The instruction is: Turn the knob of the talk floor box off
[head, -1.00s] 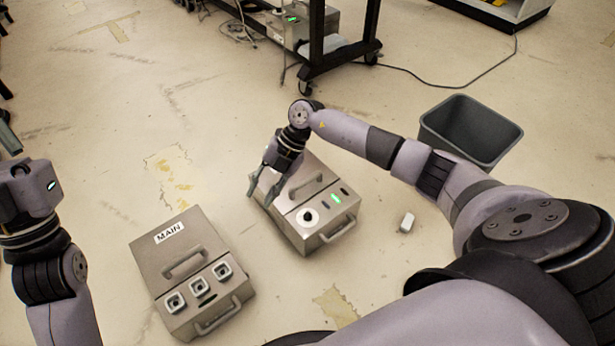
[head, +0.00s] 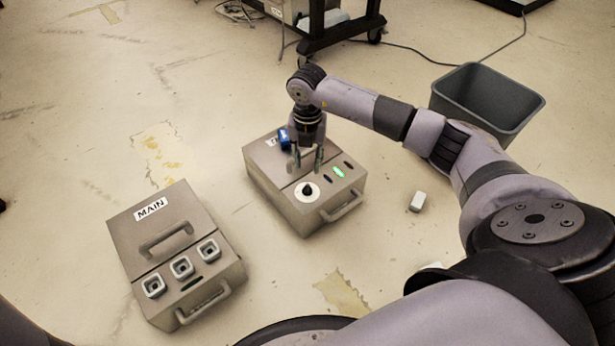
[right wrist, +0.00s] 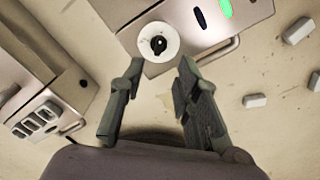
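The talk floor box (head: 285,205) is a metal case on the floor in the middle of the head view, its label mostly covered by my right arm. Its black knob (head: 307,190) sits on a round white dial, beside a lit green light (head: 338,172). My right gripper (head: 306,168) is open and empty above the box, just behind the knob in the head view. In the right wrist view the knob (right wrist: 158,43) lies beyond and between the two open fingertips (right wrist: 158,72), apart from them. My left gripper is out of view.
The MAIN box (head: 150,245), with several square switches, stands at the left. A grey bin (head: 485,100) stands at the right. A small white block (head: 417,202) lies right of the talk box. A wheeled cart (head: 335,30) is at the back.

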